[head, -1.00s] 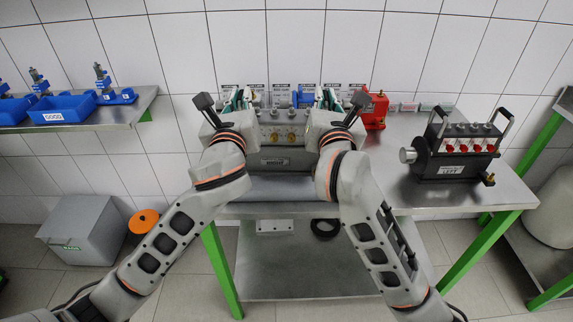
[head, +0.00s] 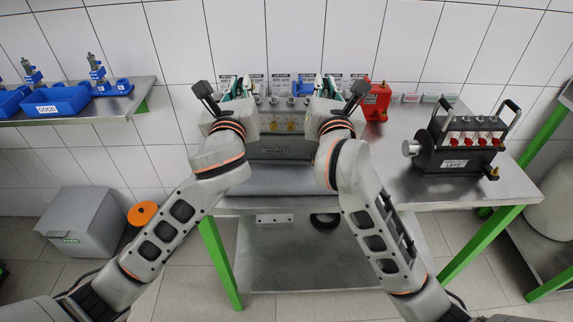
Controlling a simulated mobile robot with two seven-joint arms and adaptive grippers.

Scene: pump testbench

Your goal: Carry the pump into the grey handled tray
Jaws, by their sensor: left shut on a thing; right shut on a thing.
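A wide grey unit (head: 283,143) with a row of brass-coloured fittings stands upright between my two grippers at the table's back. My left gripper (head: 240,92) is at its left end and my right gripper (head: 322,92) at its right end. Both appear shut on the unit's ends; the grippers themselves hide the exact grip points. A plain grey surface (head: 275,180) shows below the unit; I cannot tell whether it belongs to a tray. Small blue pump-like parts (head: 97,67) stand on the left shelf. I cannot tell which thing is the pump.
A black handled unit (head: 458,150) with red valves stands on the right of the steel table (head: 400,190). A red part (head: 377,100) stands close by my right gripper. A grey box (head: 80,225) is on the floor.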

